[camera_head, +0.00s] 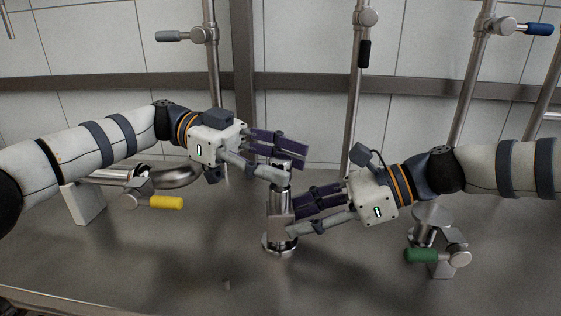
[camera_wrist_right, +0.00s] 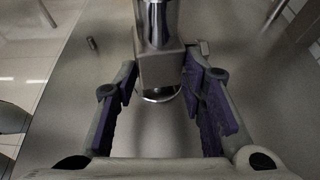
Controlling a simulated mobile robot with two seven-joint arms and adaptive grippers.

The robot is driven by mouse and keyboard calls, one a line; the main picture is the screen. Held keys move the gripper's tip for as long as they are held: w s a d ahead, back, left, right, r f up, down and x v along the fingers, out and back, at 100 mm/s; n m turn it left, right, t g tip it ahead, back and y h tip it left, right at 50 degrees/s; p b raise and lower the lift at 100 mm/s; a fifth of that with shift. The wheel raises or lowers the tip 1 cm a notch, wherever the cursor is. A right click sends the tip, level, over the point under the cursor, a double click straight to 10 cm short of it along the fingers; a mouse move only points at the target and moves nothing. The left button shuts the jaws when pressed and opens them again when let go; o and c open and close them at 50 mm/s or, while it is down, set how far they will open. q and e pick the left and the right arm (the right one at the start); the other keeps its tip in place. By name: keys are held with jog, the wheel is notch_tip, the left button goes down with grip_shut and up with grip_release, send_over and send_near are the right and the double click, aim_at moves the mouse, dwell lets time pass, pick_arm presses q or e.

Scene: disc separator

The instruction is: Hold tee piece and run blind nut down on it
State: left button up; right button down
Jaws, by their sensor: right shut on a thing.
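The tee piece (camera_head: 281,205) is an upright shiny metal body on a round foot on the steel table. My right gripper (camera_head: 291,218) is shut on its squarish middle; the tee piece also shows between the purple finger pads in the right wrist view (camera_wrist_right: 160,70). My left gripper (camera_head: 295,167) is at the top of the tee piece, with one finger on each side. A bit of metal shows between its fingertips; the blind nut cannot be told apart there. Whether these fingers touch the metal is hidden.
A bent pipe with a yellow-handled valve (camera_head: 166,202) stands at the left, and a green-handled valve (camera_head: 422,255) at the right. Upright pipes with grey (camera_head: 171,36) and blue (camera_head: 540,29) handles stand behind. A small piece (camera_head: 227,285) lies near the front edge.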

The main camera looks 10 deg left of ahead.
pick_arm(q)
notch_tip(320, 180, up, 10)
jog(key=shift+f, duration=0.1)
dwell(0.4)
jog(key=shift+o, duration=0.2)
